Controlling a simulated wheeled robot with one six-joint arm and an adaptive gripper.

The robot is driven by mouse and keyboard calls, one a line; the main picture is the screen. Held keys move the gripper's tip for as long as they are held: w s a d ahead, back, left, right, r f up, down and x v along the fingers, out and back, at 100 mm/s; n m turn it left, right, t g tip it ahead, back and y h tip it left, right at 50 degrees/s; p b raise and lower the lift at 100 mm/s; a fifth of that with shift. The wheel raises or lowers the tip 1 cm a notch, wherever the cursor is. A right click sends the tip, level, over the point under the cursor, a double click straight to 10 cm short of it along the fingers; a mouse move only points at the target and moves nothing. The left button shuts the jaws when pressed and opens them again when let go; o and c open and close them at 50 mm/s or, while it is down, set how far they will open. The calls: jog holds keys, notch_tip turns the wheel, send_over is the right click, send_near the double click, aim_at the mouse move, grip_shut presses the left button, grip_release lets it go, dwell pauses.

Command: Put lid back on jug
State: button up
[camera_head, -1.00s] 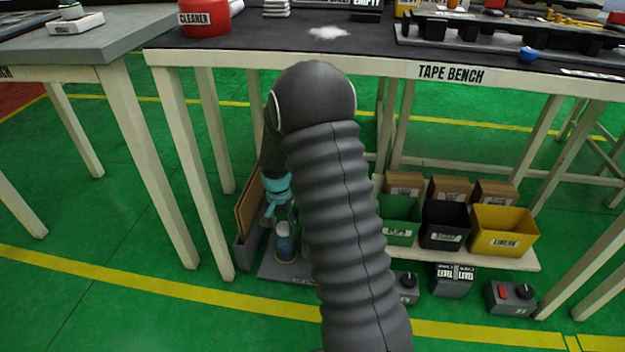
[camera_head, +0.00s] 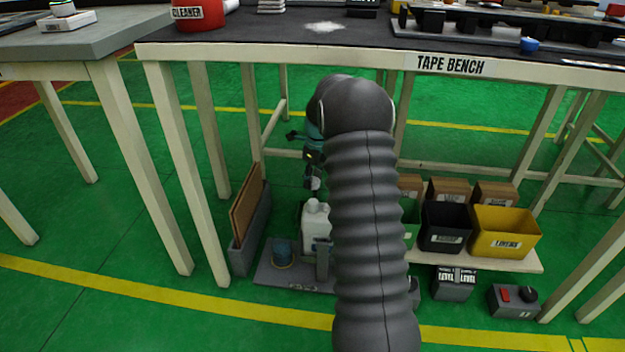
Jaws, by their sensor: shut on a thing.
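The white jug (camera_head: 315,222) stands upright on a low grey platform (camera_head: 270,276) under the tape bench, its right side partly hidden by my arm. My gripper (camera_head: 313,182) is above the jug's top, pointing down and shut on the lid. The lid is small and hard to make out between the fingers. I see a gap between the gripper and the jug, but I cannot tell exactly how they line up.
A grey holder with brown boards (camera_head: 247,212) stands left of the platform. Green, black (camera_head: 445,228) and yellow (camera_head: 503,232) bins sit on a shelf to the right. The bench edge (camera_head: 450,66) is close above my wrist, and a bench leg (camera_head: 190,175) stands at left.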

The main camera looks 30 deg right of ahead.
jog(key=shift+d+f, duration=0.1)
jog(key=shift+d, duration=0.05)
jog(key=b, duration=0.4)
send_over(312, 201)
jog(key=f, duration=0.4)
jog(key=shift+s+d+f, duration=0.15)
jog(key=shift+d, duration=0.05)
jog(key=shift+f, duration=0.9)
jog(key=shift+r+p, duration=0.1)
jog(key=shift+p, duration=0.3)
dwell(0.4)
jog(key=shift+f+p, duration=0.2)
jog(key=shift+p, duration=0.25)
dwell(1.6)
jog(key=o, duration=1.4)
jog(key=shift+c, duration=0.2)
jog(key=shift+r, duration=0.1)
jog(key=shift+r+p, duration=2.75)
jog(key=shift+r, duration=0.7)
